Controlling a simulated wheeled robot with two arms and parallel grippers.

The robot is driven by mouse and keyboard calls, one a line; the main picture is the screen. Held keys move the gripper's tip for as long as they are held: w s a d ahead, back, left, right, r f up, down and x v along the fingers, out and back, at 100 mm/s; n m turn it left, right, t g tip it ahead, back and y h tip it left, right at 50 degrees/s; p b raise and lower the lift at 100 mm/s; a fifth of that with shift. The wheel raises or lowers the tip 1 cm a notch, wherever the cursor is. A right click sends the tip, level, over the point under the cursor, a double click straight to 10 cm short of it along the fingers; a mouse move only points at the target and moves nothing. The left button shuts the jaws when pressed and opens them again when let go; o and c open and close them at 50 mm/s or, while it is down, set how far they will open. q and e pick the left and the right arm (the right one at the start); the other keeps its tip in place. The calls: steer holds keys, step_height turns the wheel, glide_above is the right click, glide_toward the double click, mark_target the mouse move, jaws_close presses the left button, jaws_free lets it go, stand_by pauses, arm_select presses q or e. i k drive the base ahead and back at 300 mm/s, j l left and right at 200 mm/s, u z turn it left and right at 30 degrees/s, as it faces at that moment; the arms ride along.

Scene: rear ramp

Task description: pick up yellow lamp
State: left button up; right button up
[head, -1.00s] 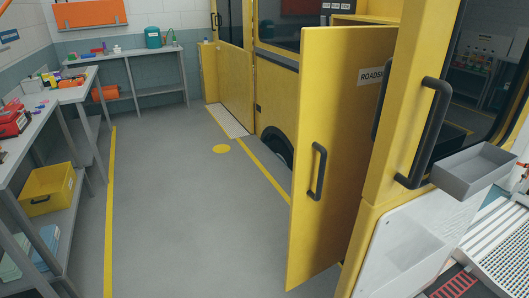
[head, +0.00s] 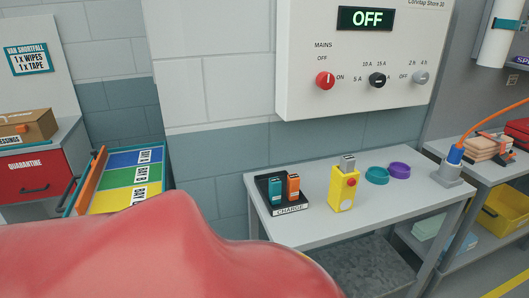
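A small yellow block-shaped device (head: 343,188) with a red button and a grey top stands upright on a grey table in the head view, right of the charger. It is the only yellow item on that table and looks like the yellow lamp. Nothing is touching it from my side. Neither of my grippers shows in the head view.
The grey table (head: 408,205) also holds a charge stand (head: 290,210) with teal and orange units, a teal ring (head: 377,175), a purple ring (head: 399,169) and a grey socket with an orange cable (head: 448,172). A large red shape (head: 150,250) fills the lower left foreground.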

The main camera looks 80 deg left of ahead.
mark_target(342, 196)
steer(key=u, duration=1.8)
